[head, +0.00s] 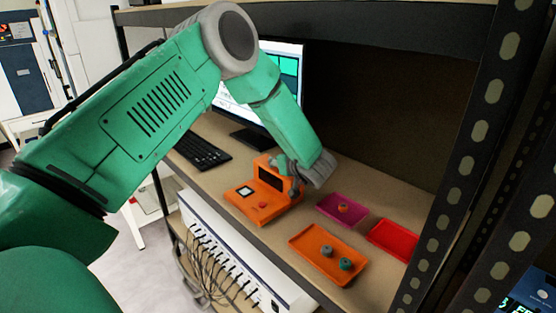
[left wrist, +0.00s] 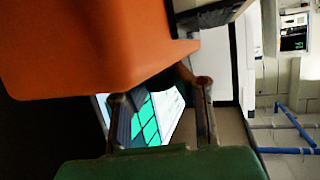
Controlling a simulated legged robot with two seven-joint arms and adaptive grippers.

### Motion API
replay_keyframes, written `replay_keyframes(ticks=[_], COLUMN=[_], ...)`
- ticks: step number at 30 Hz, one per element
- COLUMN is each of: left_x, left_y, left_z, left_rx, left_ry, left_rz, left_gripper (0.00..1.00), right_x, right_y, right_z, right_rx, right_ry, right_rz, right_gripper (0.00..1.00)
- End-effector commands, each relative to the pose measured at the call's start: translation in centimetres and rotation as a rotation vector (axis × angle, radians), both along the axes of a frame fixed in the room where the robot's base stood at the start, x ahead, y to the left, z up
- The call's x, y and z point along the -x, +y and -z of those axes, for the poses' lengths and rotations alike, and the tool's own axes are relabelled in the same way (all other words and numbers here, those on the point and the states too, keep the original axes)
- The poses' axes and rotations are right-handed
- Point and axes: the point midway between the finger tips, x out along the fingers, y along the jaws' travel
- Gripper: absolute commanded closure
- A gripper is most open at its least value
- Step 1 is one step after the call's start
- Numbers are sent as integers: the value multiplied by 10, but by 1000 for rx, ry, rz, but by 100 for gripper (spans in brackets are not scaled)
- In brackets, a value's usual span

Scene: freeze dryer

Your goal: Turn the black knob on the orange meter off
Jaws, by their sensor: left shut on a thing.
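The orange meter (head: 283,207) stands on the shelf bench, with a dark display, a small white panel and a red button. It fills the upper left of the left wrist view (left wrist: 75,45). My left gripper (head: 294,178) is at the meter's right rear side, its fingers against that side. In the left wrist view the two fingers (left wrist: 165,98) reach to the meter's edge, with a dark piece (left wrist: 150,90) between them, which fits the black knob. The gripper is shut on it; the knob is mostly hidden. My right gripper is not in view.
A magenta tray (head: 327,216), an orange tray (head: 307,255) and a red tray (head: 385,235) lie right of the meter; the first two hold small round pieces. A keyboard (head: 200,150) and monitor (head: 291,50) stand behind. A perforated shelf post (head: 470,160) rises at right.

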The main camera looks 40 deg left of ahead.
Motion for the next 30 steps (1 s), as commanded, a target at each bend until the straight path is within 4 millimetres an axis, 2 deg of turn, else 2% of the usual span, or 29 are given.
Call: replay_keyframes(ticks=[15,16,17,18,27,30], left_x=[-3,-3,-3,-3,-1,0], left_y=[-2,-2,-2,-2,0,-6], left_z=[-4,-4,-4,-4,0,-3], left_rx=[-4,-4,-4,-4,1,1], left_ry=[-7,-7,-6,-6,-1,-2], left_rz=[-13,-13,-13,-13,-15,-14], left_gripper=[100,74,63,58,58,58], right_x=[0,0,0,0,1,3], right_y=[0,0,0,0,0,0], right_z=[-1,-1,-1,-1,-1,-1], right_rx=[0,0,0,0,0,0], right_ry=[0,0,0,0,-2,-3], right_rz=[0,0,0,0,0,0], right_gripper=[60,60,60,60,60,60])
